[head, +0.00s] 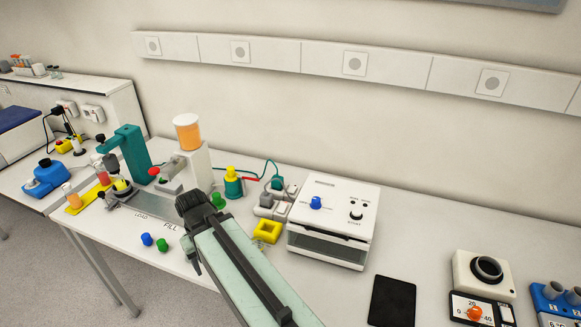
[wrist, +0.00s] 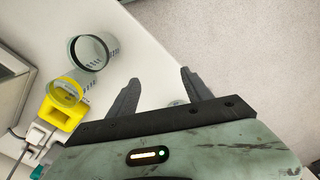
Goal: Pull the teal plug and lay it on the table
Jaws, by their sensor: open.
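The teal plug (head: 277,183) stands in the grey and white socket strip (head: 266,211) behind my arm in the head view, with a dark green cable running left from it. My gripper (wrist: 157,88) is open and empty in the wrist view, its two dark fingers apart above the table. In the head view its dark end is in front and to the left of the socket strip, apart from the plug; its fingertips are not clear there. A teal piece (wrist: 38,172) shows at the lower left edge of the wrist view, perhaps the plug.
A white box with a blue knob (head: 333,222) stands right of the strip. A yellow holder (head: 267,231) is in front of the strip. Blue (head: 147,239) and green (head: 162,245) caps lie near the front edge. A black pad (head: 392,301) lies right. A clear glass (wrist: 88,51) shows in the wrist view.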

